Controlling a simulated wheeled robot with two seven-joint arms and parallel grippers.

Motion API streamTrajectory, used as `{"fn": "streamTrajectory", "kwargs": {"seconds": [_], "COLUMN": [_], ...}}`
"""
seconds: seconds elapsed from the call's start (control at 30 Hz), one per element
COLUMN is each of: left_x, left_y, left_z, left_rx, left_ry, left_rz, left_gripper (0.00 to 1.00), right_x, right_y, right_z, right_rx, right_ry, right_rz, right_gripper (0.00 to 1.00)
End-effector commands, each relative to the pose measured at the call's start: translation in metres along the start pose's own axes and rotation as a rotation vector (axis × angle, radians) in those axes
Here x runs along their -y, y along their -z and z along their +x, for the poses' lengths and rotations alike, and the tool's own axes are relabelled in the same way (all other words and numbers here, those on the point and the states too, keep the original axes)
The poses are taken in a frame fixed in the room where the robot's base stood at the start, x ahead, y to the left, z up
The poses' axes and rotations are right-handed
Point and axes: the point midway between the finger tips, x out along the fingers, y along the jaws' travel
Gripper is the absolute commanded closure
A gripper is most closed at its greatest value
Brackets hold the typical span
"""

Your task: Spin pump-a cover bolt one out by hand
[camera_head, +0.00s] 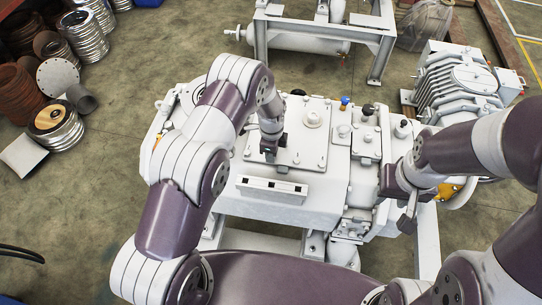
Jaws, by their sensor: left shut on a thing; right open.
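Pump-a is the large white screw pump (222,196) in the middle, with a flat cover plate (306,146) on top and several bolts around the plate's edge. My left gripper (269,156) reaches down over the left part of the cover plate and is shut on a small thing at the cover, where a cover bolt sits. The fingers hide this bolt, so its thread and height cannot be told. My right gripper (408,218) is open and empty, by the right end of the pump.
A white slotted bar (272,189) lies on the pump's front edge. Knobs, one blue (345,101), stand right of the cover. A finned motor (458,80) is at the upper right, a white frame (318,30) behind. Stacked rings and flanges (57,125) stand at the left.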

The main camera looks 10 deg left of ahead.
Motion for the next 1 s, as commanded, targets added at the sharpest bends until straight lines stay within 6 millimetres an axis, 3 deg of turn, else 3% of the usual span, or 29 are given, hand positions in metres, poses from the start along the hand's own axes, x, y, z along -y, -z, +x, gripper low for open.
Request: {"fn": "streamTrajectory", "kwargs": {"seconds": [0.3,1.0], "left_x": [0.000,0.001], "left_y": [0.001,0.001], "left_z": [0.004,0.002], "left_rx": [-0.001,-0.002], "left_ry": [0.000,0.002], "left_rz": [-0.297,-0.962], "left_gripper": [1.00,1.00], "right_x": [0.000,0.000], "right_y": [-0.003,-0.007], "right_z": [0.027,0.061], "right_rx": [0.000,0.000], "right_ry": [0.000,0.000], "right_rz": [0.000,0.000], "right_gripper": [0.57,0.57]}}
